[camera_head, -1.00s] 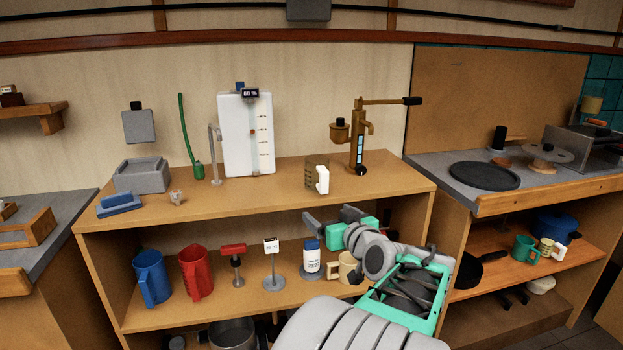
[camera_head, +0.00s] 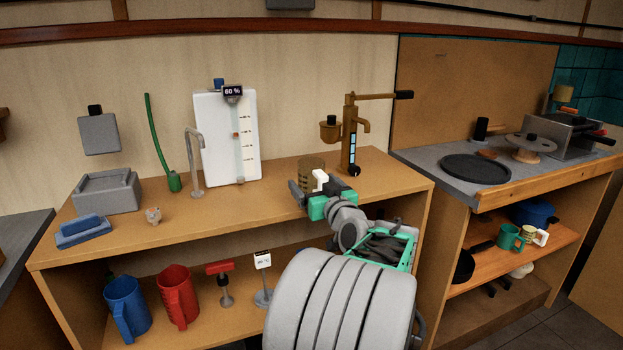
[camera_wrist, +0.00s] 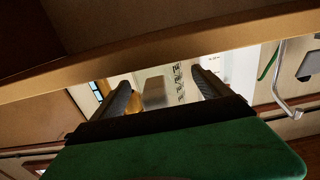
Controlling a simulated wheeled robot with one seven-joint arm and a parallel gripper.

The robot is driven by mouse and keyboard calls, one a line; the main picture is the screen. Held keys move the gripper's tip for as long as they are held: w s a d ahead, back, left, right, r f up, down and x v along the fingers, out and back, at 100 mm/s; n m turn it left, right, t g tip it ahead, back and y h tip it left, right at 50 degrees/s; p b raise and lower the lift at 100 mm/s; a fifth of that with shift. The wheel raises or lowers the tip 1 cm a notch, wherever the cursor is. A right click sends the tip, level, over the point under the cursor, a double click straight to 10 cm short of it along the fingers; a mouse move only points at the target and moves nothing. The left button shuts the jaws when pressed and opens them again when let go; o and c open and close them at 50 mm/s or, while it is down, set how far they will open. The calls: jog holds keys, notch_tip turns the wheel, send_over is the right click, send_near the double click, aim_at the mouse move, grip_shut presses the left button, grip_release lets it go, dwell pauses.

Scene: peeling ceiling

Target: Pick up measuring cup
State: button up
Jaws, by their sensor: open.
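The measuring cup (camera_head: 311,168) is see-through with dark markings and a white handle (camera_head: 320,179). It stands on the wooden unit's top, near the front edge, left of the brown tap-like device. My gripper (camera_head: 319,191) is open at the cup's near side and hides its lower part. In the wrist view, the fingers of my gripper (camera_wrist: 163,90) are spread, with the pale handle (camera_wrist: 153,92) between them in the picture. The marked cup wall (camera_wrist: 179,84) shows behind. I cannot tell how deep the handle sits between the fingers, and no contact is clear.
The brown device (camera_head: 349,140) stands close behind on the right. A white board (camera_head: 226,140) and a curved grey spout (camera_head: 195,165) are further left. The wooden top (camera_head: 240,205) is clear left of the cup. Its front edge crosses the wrist view (camera_wrist: 150,48).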

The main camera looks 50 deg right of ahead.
jog(key=shift+x, duration=0.95)
jog(key=shift+s, duration=0.1)
jog(key=c, duration=1.5)
jog(key=shift+c, duration=0.6)
jog(key=shift+r, duration=0.15)
